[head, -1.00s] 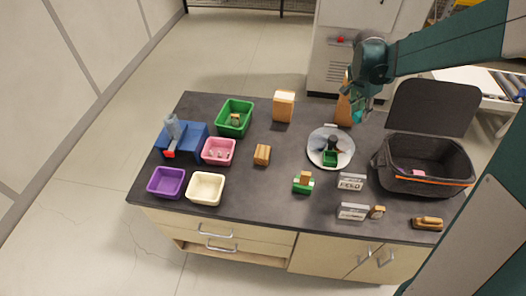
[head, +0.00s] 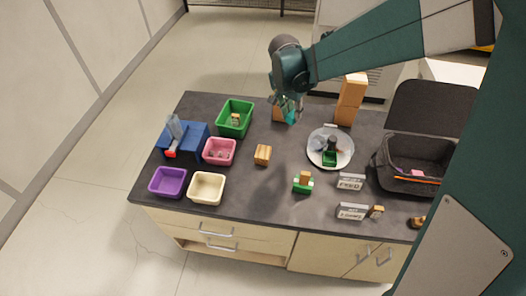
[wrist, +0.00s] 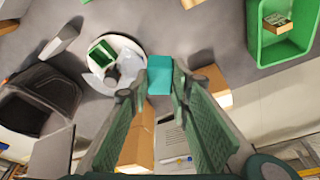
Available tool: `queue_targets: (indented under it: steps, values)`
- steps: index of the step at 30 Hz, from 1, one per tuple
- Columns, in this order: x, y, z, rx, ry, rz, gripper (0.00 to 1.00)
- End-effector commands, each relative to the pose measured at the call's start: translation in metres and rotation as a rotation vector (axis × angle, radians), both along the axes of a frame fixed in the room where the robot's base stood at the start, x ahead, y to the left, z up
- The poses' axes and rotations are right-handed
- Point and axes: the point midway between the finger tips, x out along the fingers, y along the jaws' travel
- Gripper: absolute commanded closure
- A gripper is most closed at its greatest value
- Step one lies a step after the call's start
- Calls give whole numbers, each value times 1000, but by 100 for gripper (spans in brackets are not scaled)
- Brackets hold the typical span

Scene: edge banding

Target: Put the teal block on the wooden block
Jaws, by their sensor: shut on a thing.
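My gripper (head: 291,113) is shut on the teal block (head: 290,118), high at the back of the table. In the wrist view the teal block (wrist: 159,75) sits between the fingertips (wrist: 161,84). A wooden block (head: 278,112) stands behind the gripper in the head view, partly hidden by it. It also shows in the wrist view as a wooden block (wrist: 214,82) partly behind the right finger. I cannot tell whether the teal block touches the wooden block.
A green bin (head: 221,123) is left of the gripper. A white plate (head: 313,155) with green and dark items lies to the right. A small striped wooden block (head: 262,155) stands mid-table. A dark open bag (head: 385,176) is at the far right.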

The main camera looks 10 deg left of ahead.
Motion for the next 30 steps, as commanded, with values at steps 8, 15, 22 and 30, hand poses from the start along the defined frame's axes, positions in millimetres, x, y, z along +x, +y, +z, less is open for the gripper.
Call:
queue_targets:
  steps: [8,15,22,30]
  values:
    - [-27,64,1,0,0,107,91]
    - [-47,102,1,0,0,171,91]
    - [-49,106,-25,0,0,180,91]
    - [-49,106,-48,0,0,180,91]
